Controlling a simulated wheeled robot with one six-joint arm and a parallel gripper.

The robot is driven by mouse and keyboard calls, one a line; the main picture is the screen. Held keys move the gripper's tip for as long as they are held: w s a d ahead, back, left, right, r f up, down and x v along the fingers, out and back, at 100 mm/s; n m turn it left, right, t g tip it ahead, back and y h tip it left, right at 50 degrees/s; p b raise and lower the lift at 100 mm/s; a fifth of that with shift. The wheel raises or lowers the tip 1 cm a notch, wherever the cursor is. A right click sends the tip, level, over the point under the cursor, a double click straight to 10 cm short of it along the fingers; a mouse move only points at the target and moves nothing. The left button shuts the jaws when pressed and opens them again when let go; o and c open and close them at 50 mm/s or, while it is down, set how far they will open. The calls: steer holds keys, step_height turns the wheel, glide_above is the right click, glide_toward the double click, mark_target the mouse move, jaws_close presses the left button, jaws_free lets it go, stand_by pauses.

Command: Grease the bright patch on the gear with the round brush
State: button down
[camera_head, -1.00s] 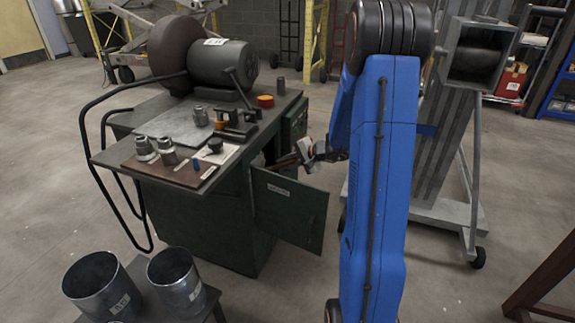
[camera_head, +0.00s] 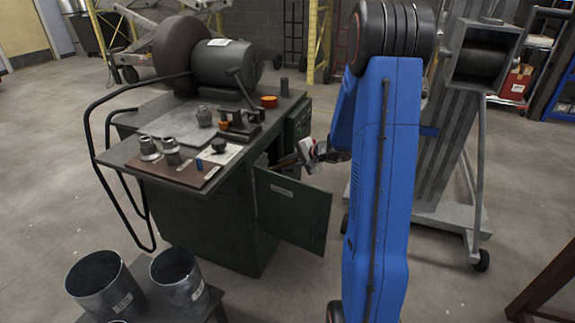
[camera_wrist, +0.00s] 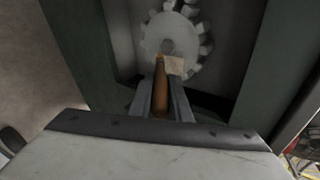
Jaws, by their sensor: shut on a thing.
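The gear (camera_wrist: 184,36) is a pale grey toothed disc inside the open cabinet, at the top middle of the wrist view. A bright tan patch (camera_wrist: 174,65) shows low on its face. My gripper (camera_wrist: 161,92) is shut on the brown wooden handle of the round brush (camera_wrist: 160,90). The brush points at the gear, its far end just beside the patch; I cannot tell whether it touches. In the head view my gripper (camera_head: 305,152) is at the cabinet opening, and the gear is hidden there.
The green cabinet door (camera_head: 292,212) stands open below my gripper. Cabinet walls (camera_wrist: 270,50) flank the gear closely. The bench top (camera_head: 180,125) carries a motor (camera_head: 226,63) and several small parts. Metal cylinders (camera_head: 180,278) stand at the front left.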

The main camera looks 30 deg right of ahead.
steer(key=shift+w+a, duration=0.25)
steer(key=shift+w, duration=0.1)
stand_by(0.3)
steer(key=w+d+r, duration=0.1)
steer(key=w+d, duration=0.1)
steer(key=d, duration=0.1)
steer(key=shift+s+a+r, duration=0.1)
steer(key=shift+s+a, duration=0.4)
steer(key=shift+a, duration=0.3)
steer(key=shift+s+a+r, duration=0.1)
steer(key=shift+s+a, duration=0.4)
steer(key=shift+a, duration=0.25)
steer(key=shift+r, duration=0.55)
steer(key=w+d, duration=0.2)
steer(key=d, duration=0.1)
steer(key=shift+w+d, duration=0.1)
steer(key=shift+w, duration=0.15)
